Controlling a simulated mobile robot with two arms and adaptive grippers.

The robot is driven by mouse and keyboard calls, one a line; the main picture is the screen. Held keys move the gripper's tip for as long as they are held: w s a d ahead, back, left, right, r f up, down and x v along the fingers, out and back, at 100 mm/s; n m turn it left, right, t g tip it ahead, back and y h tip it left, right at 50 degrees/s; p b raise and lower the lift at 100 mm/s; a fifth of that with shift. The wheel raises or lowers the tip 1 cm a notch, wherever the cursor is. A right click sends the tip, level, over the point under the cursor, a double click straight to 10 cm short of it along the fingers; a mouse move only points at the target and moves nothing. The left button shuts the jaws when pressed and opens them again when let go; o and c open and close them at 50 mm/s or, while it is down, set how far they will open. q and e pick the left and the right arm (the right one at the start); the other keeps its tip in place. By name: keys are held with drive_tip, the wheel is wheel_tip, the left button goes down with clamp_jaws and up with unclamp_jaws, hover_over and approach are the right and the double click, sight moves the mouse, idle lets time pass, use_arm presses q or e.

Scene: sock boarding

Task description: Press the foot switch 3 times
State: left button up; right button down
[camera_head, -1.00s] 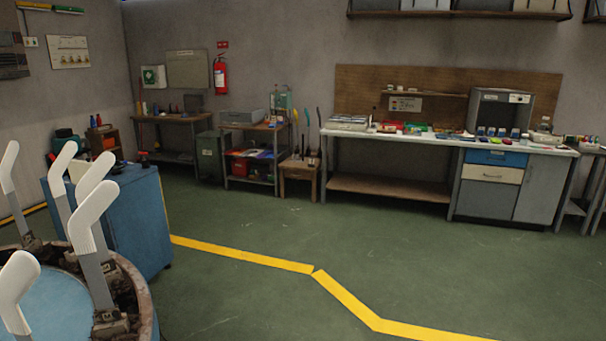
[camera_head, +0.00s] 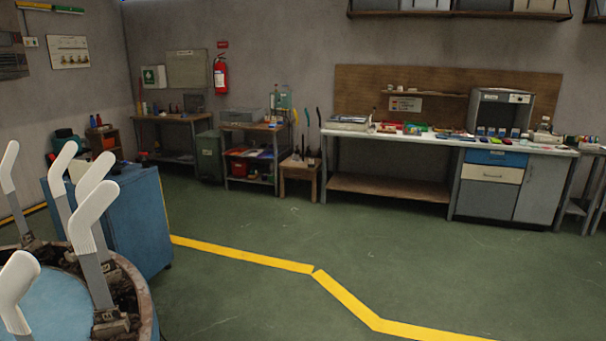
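No foot switch shows in the head view. Neither of my grippers is in view. At the lower left stands a round machine (camera_head: 140,290) with a worn, rusty rim and a light blue centre. Several white foot-shaped boards (camera_head: 92,215) stand upright on grey posts around its rim. The floor below and in front of the machine is outside the picture.
A blue cabinet (camera_head: 135,225) stands behind the round machine. A long workbench (camera_head: 400,188) lines the back wall, with smaller tables (camera_head: 285,170) to its left. A yellow line (camera_head: 345,298) crosses the open green floor (camera_head: 400,255).

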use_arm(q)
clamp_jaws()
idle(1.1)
